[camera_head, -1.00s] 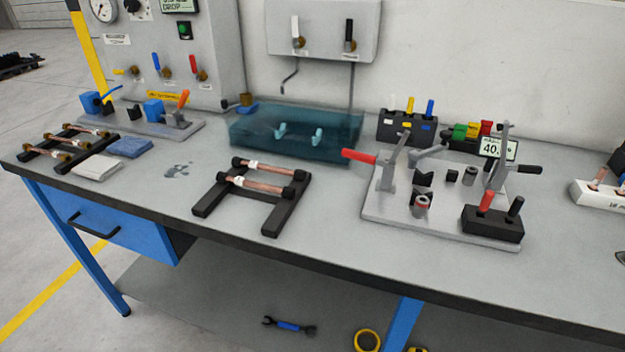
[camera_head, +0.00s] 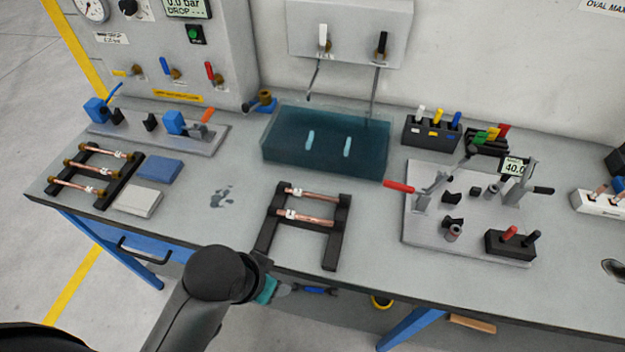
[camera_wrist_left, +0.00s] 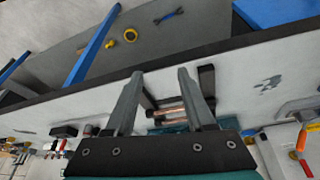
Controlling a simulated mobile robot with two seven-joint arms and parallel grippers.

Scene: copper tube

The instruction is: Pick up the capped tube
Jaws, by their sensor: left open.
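Two copper tubes with dark ends and white tags lie across a black rack (camera_head: 267,232) in the middle of the bench: a back tube (camera_head: 318,194) and a front tube (camera_head: 314,219). Several more copper tubes with brass-coloured ends lie on a left rack (camera_head: 126,187); one of them is the left rack's front tube (camera_head: 76,184). My left gripper (camera_head: 272,291) is in front of the bench edge, below the middle rack, its fingers mostly hidden in the head view. In the left wrist view its fingers (camera_wrist_left: 157,80) are apart and empty, with copper tubes (camera_wrist_left: 168,113) beyond them.
A teal water tank (camera_head: 325,142) stands behind the middle rack. A clamp fixture plate (camera_head: 418,235) with a red-handled lever is to the right.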

